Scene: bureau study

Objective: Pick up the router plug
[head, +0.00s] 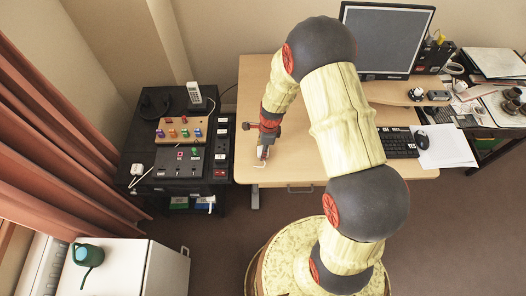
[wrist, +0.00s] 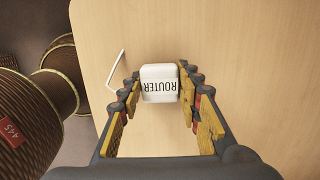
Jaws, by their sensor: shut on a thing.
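The router plug (wrist: 159,84) is a small white block with rounded edges, marked ROUTER; the lettering appears upside down in the wrist view. My gripper (wrist: 160,90) has its two padded fingers closed on the plug's left and right sides. In the head view my gripper (head: 265,146) points down over the left part of the wooden desk (head: 300,168). The plug shows there only as a small white patch (head: 262,153) at the fingertips. I cannot tell whether it touches the desk top.
A thin white bent strip (wrist: 116,69) is beside the plug. Left of the desk, a black cabinet (head: 180,187) carries a white phone (head: 195,93), boards with coloured knobs and a power strip (head: 221,148). A monitor (head: 388,40), keyboard (head: 397,143) and papers (head: 445,147) occupy the desk's right.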

